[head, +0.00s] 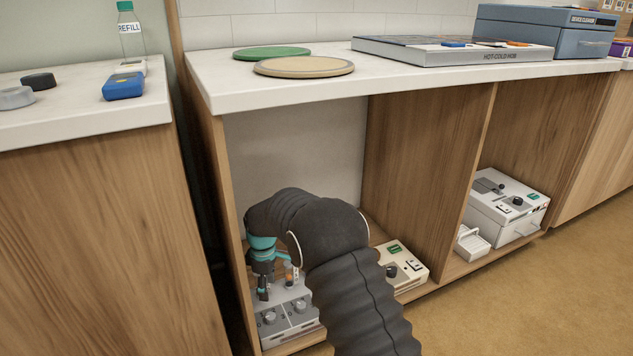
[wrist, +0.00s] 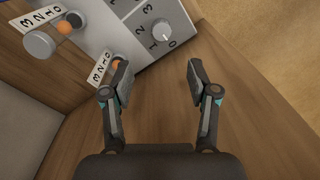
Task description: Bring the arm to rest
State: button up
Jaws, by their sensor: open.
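My arm reaches into the left open bay of the wooden counter, and it is bent down there. My gripper (head: 265,284) is over a grey panel device (head: 291,317) with round knobs on the bay floor. In the wrist view my gripper (wrist: 157,75) is open, with nothing between its fingers. The grey panel device (wrist: 135,30) lies beyond the fingertips there, with a dial marked in numbers and orange-tipped levers. The left finger is close to one orange tip (wrist: 118,58); I cannot tell whether they touch.
The bay's left wall (head: 222,210) and the countertop (head: 210,83) above enclose my arm. A cream box (head: 408,268) with a dark knob stands right of the panel device. A white device (head: 508,208) is in the right bay. The floor (head: 500,300) in front is clear.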

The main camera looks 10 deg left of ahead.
jog(key=s+d+f+m, duration=0.1)
jog(key=s+d+m, duration=0.3)
jog(key=s+m, duration=0.1)
jog(key=s+d+r+m+t+p, duration=0.2)
jog(key=s+d+r+m, duration=0.2)
jog(key=s+d+r, duration=0.4)
jog(key=s+d+r+m+t+p, duration=0.2)
jog(key=s+d+r+m, duration=0.2)
jog(key=s+d+r, duration=0.5)
jog(key=s+d+r+m+t+p, duration=0.2)
jog(key=s+d+r+m, duration=0.2)
jog(key=s+d+r, duration=0.5)
jog(key=d+r, duration=0.7)
jog(key=r, duration=0.2)
jog(key=shift+s+d+r+m, duration=0.15)
jog(key=shift+r+m, duration=0.1)
jog(key=shift+m, duration=0.05)
